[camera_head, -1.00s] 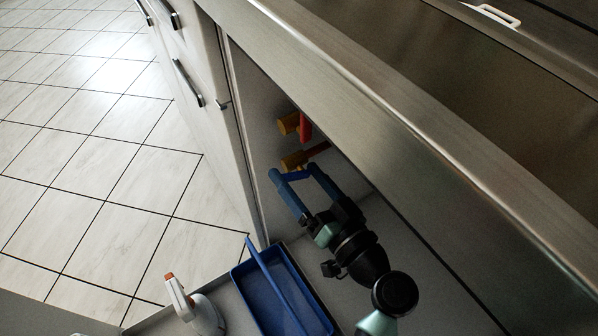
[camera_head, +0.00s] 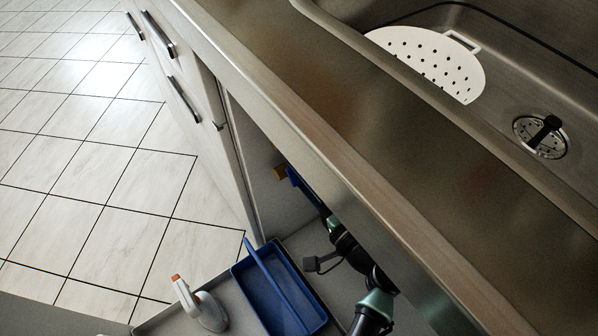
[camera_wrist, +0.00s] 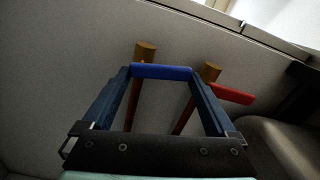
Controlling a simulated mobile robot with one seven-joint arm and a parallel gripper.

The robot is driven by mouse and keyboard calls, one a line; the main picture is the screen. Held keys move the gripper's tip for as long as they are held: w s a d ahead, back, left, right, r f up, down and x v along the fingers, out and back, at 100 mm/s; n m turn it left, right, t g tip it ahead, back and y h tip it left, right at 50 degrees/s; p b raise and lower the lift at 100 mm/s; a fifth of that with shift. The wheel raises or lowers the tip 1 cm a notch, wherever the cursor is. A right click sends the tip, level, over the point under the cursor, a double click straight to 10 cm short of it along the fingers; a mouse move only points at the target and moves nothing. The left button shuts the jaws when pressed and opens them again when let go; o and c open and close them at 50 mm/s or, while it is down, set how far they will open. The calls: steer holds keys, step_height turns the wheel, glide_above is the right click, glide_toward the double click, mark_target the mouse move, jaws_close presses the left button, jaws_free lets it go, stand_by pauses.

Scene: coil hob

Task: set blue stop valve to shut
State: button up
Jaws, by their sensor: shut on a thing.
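The blue stop valve has a brass body (camera_wrist: 146,51) and a blue lever (camera_wrist: 162,72), on a copper pipe in the cabinet. The lever lies crosswise to the pipe in the wrist view. My gripper (camera_wrist: 163,73) is shut on the lever, with one dark blue finger at each end of it. In the head view, brass valve parts (camera_head: 280,172) show at the cabinet opening, beside my gripper's blue finger; the counter edge hides much of the rest.
A second brass valve (camera_wrist: 211,72) with a red lever (camera_wrist: 232,95) is close on the right. A blue caddy (camera_head: 268,298) and a spray bottle (camera_head: 205,307) stand below on the cabinet floor. The counter edge (camera_head: 300,140) overhangs my arm. Tiled floor at left is clear.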

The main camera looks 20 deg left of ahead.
steer(key=shift+w+d+m+p, duration=0.15)
steer(key=shift+m+p, duration=0.35)
steer(key=shift+m, duration=0.6)
steer(key=shift+f, duration=0.1)
steer(key=o, duration=1)
steer(key=p+v, duration=0.2)
steer(key=v, duration=1.1)
steer(key=shift+p, duration=0.4)
